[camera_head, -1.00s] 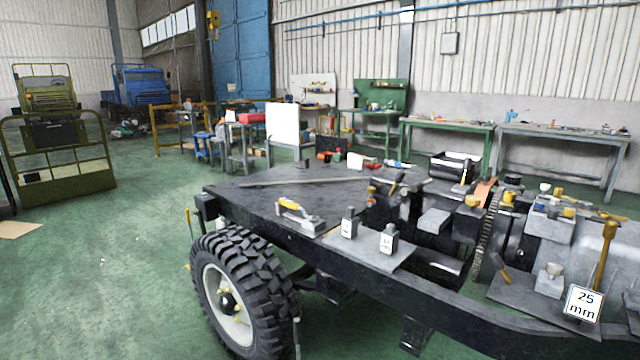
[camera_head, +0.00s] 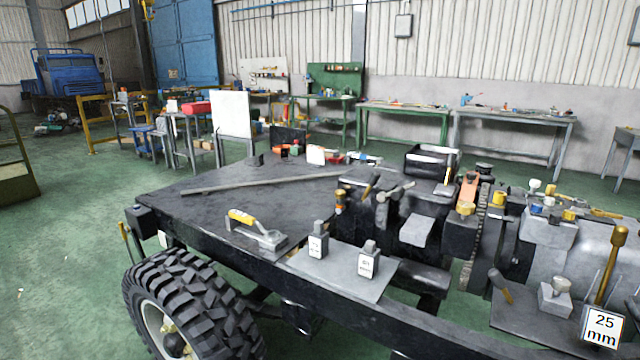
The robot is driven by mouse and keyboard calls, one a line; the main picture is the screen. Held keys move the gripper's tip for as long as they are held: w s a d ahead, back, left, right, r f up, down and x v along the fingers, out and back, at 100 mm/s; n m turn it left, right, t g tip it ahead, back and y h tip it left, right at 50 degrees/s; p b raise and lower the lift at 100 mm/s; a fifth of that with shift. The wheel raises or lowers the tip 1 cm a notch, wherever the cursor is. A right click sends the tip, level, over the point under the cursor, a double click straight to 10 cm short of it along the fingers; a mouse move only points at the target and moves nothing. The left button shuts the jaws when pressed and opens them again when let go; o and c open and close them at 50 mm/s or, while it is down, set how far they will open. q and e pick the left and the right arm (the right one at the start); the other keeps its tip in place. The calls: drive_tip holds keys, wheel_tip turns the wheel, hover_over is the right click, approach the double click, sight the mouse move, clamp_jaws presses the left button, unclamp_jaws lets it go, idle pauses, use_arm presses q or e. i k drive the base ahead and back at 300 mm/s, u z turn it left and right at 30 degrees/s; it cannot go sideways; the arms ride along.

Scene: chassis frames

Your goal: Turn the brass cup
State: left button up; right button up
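No thing is clearly a brass cup at this distance. Several small brass or yellow parts stand on the chassis frame: a yellow round cap (camera_head: 466,208) on a dark block right of centre, a small brass-coloured fitting (camera_head: 340,205) near the middle, and a tall brass rod with a round head (camera_head: 613,260) at the right. I cannot tell which of them, if any, is the cup. Neither of my grippers is in view.
The chassis has a dark deck (camera_head: 260,188), a large front tyre (camera_head: 185,300) and two labelled bottles on a grey plate (camera_head: 345,275). A yellow-handled tool (camera_head: 257,230) lies on the deck. A "25 mm" sign (camera_head: 602,326) is at lower right.

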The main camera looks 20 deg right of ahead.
sight(340, 194)
drive_tip(key=z, duration=0.45)
drive_tip(key=i, duration=0.75)
drive_tip(key=z, duration=0.7)
